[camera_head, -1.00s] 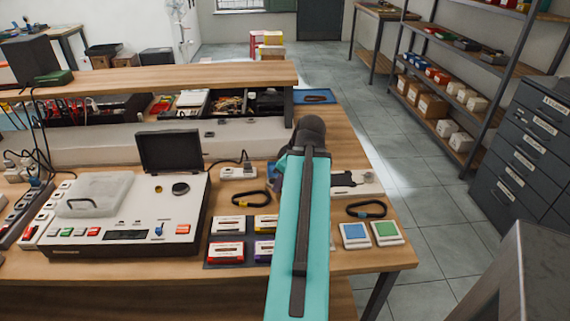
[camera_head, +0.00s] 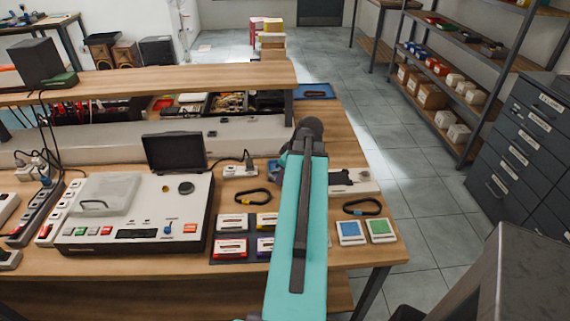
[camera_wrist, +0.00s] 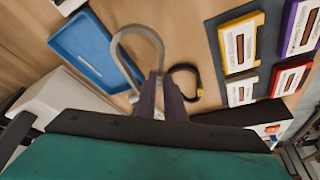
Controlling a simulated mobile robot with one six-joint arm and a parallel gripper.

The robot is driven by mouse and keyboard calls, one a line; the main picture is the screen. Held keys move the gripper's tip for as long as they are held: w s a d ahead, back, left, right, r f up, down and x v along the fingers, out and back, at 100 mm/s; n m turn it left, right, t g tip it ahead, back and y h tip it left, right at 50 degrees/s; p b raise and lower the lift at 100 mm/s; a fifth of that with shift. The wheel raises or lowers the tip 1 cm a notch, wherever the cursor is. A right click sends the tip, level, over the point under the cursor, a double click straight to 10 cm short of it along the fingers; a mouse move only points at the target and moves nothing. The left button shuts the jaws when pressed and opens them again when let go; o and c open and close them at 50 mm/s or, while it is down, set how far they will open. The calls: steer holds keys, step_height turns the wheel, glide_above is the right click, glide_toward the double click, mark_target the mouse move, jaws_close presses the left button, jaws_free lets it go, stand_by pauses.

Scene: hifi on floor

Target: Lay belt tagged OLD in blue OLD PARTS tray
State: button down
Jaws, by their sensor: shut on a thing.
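My gripper (camera_wrist: 165,98) is shut on a grey belt (camera_wrist: 137,29), which stands out from the fingers as a loop in the wrist view. A small pale piece by the fingers may be its tag; no writing is legible. A blue tray (camera_wrist: 82,55) lies left of the fingers, and the loop overlaps its right side in the picture. A black belt with a yellow tag (camera_wrist: 184,70) lies on the table, also in the head view (camera_head: 253,197).
Several cassettes (camera_head: 231,247) lie on a dark mat. A tape machine (camera_head: 130,214) stands left. Another dark belt (camera_head: 362,207) and two small square boxes (camera_head: 351,232) lie right of my arm. A white box (camera_head: 350,181) is behind them. Another blue tray (camera_head: 316,91) sits far back.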

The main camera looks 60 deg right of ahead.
steer(key=w+d+p, duration=0.1)
steer(key=d, duration=0.2)
steer(key=w+d+p, duration=0.1)
steer(key=d, duration=0.1)
steer(key=w+d+f+p, duration=0.1)
steer(key=w+d, duration=0.1)
steer(key=d, duration=0.1)
steer(key=shift+d, duration=0.35)
steer(key=shift+f, duration=0.15)
steer(key=shift+f+p, duration=0.85)
steer(key=shift+f, duration=0.75)
steer(key=shift+f, duration=0.15)
steer(key=c, duration=1.8)
jaws_free()
steer(key=shift+c, duration=0.2)
steer(key=shift+r, duration=0.3)
steer(key=b+v, duration=0.3)
steer(key=v, duration=0.8)
steer(key=shift+r, duration=0.35)
